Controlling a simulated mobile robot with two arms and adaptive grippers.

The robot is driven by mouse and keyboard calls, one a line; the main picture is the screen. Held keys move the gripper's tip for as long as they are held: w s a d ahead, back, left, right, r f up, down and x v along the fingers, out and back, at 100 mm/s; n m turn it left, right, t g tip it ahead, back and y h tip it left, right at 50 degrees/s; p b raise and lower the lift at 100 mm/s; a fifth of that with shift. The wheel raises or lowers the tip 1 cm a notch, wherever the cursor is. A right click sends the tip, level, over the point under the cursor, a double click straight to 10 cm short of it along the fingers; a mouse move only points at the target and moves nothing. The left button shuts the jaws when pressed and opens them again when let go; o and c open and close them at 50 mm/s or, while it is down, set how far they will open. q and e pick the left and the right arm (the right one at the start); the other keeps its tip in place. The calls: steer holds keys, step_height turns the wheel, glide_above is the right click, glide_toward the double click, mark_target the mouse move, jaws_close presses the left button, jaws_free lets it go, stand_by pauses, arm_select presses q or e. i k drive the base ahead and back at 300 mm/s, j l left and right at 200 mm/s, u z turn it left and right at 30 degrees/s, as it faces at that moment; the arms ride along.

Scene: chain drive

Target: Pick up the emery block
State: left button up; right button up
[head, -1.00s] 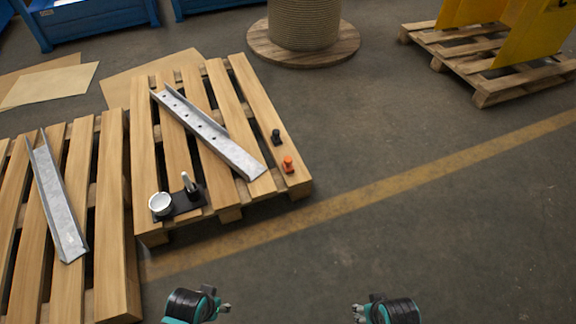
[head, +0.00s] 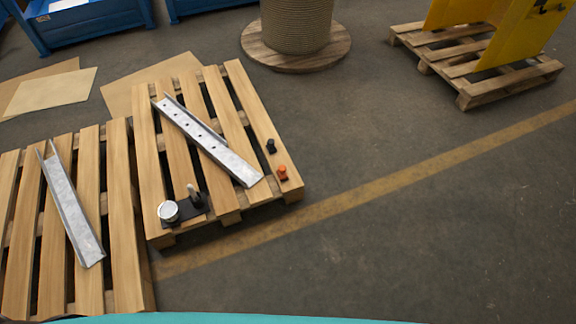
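I cannot make out an emery block for certain in the head view. On the middle pallet (head: 237,94) are a small orange piece (head: 282,173) and a small black piece (head: 271,146) near the right edge. A black plate (head: 183,211) with a round white-topped part (head: 168,211) and an upright metal pin (head: 194,195) sits at the pallet's near edge. A long metal channel with holes (head: 207,139) lies diagonally across the slats. Neither of my grippers is in view.
A second metal channel (head: 74,210) lies on the left pallet (head: 125,230). A cable drum (head: 296,35) stands at the back, and a pallet (head: 510,80) with yellow panels stands at the right. Cardboard sheets (head: 50,92) lie behind. The floor (head: 420,220) at right is clear.

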mark_target(282, 174)
steer(key=i+l+z, duration=0.25)
steer(key=i+z, duration=0.2)
steer(key=i+l+z, duration=0.15)
steer(key=i+z, duration=0.9)
steer(key=i, duration=0.7)
steer(key=i+u, duration=0.5)
steer(key=u, duration=0.2)
steer(key=i+l+u, duration=0.1)
steer(key=i+u, duration=0.4)
steer(key=u, duration=0.3)
steer(key=i+j+u, duration=0.1)
steer(key=u, duration=0.3)
steer(key=i+l+u, duration=0.1)
steer(key=u, duration=0.35)
steer(key=i+l+u, duration=0.1)
steer(key=i+u, duration=0.15)
steer(key=u, duration=0.15)
steer(key=i+l+u, duration=0.1)
steer(key=u, duration=0.35)
steer(key=i+l+u, duration=0.1)
steer(key=u, duration=0.3)
steer(key=l, duration=0.1)
